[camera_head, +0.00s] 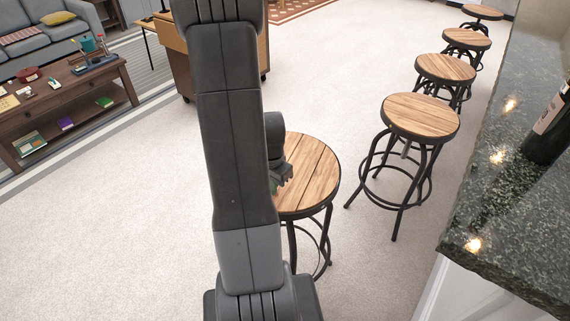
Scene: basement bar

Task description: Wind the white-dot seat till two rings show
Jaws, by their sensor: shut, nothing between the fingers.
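The nearest stool has a round wooden plank seat (318,178) on black metal legs, partly hidden behind my arm. My gripper (281,184) is at the left part of this seat, mostly hidden by my arm; it is shut and empty. I cannot tell whether it touches the seat. A second stool seat (420,116) stands to the right and farther back, with a screw post (406,149) beneath it. More wooden seats follow behind: a third (445,69), a fourth (466,39) and another at the far end (482,11). No white dot or marked rings can be made out.
A dark stone bar counter (500,190) runs along the right, with a bottle (545,135) on it. A low table (60,98) with small items and a grey sofa (50,38) are at left. A wooden cabinet (181,62) stands behind my arm. Pale carpet (120,220) is clear at left.

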